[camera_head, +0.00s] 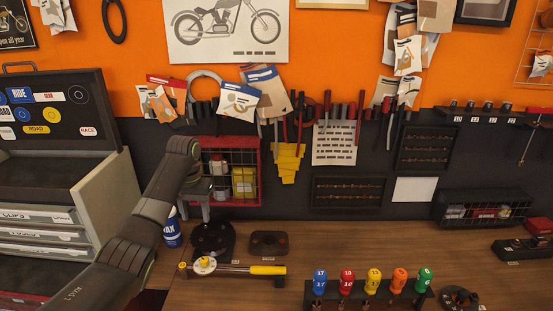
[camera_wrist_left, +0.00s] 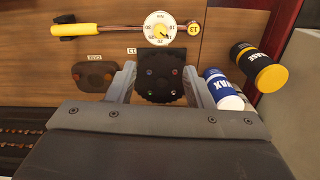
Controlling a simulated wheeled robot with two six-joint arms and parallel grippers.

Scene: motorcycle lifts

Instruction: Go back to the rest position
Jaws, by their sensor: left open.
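My left arm comes in from the left in the head view and reaches over the wooden workbench (camera_head: 235,293). My left gripper (camera_head: 196,203) is at the bench's back left, in front of a red wire-front cabinet (camera_head: 233,165). In the left wrist view the gripper (camera_wrist_left: 157,82) has its two grey fingers spread apart with nothing held between them. A dark round part (camera_wrist_left: 160,78) shows in the gap, on the bench below. My right gripper is in neither view.
A torque wrench with a yellow handle (camera_head: 267,270) lies near the dark round part. A blue can (camera_head: 172,230) stands beside the gripper; a yellow-topped can (camera_wrist_left: 258,66) is near it. A rack of colored-handled drivers (camera_head: 372,285) is at the front. A drawer cabinet (camera_head: 45,235) is left.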

